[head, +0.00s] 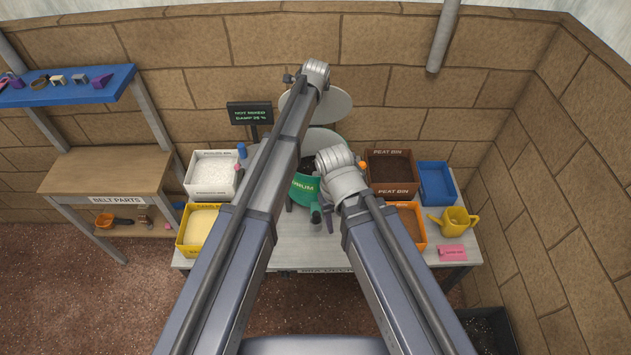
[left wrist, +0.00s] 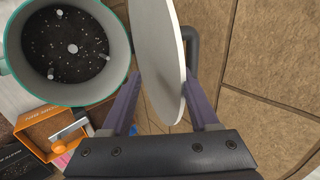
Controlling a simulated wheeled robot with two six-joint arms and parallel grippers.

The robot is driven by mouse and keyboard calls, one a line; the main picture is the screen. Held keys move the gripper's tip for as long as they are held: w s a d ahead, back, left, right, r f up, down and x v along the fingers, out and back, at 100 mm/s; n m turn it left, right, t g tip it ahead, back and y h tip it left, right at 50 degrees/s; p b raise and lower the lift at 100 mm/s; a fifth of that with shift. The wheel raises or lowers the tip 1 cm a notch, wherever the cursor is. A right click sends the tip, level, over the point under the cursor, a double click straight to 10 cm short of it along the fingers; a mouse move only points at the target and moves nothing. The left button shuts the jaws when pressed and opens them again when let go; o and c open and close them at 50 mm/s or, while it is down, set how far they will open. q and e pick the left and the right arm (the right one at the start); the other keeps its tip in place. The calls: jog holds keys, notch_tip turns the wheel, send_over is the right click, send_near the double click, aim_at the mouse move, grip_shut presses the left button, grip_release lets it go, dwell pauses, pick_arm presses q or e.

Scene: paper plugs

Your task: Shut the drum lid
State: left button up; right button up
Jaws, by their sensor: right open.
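The green drum (head: 304,188) stands on the table, partly hidden behind my arms. Its open mouth shows in the left wrist view (left wrist: 119,62), with dark, white-specked mix inside. The pale round lid (head: 337,106) stands raised above and behind the drum, away from its mouth. In the left wrist view the lid (left wrist: 160,55) rises between the spread purple fingers of my left gripper (left wrist: 164,75); the gap looks wider than the lid's edge. In the head view my left arm hides that gripper. My right gripper (head: 323,213) is open, low in front of the drum, partly hidden by its wrist.
A white bin (head: 190,190) and a yellow bin (head: 180,240) stand left of the drum. A brown peat bin (head: 416,186), a blue tray (head: 437,183), an orange bin (head: 421,236) and a yellow can (head: 457,221) stand right. The brick wall is close behind the lid.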

pick_arm(q)
jog(key=shift+s+f+b, duration=0.45)
jog(key=shift+s, duration=0.4)
jog(key=shift+s+f+b, duration=0.4)
jog(key=shift+s, duration=0.45)
jog(key=shift+s+f+b, duration=0.55)
jog(key=shift+s, duration=0.2)
jog(key=shift+s+f+b, duration=0.55)
jog(key=shift+s, duration=0.2)
jog(key=s+f+b, duration=0.2)
jog(key=shift+s+f+b, duration=0.3)
jog(key=shift+s+b, duration=0.05)
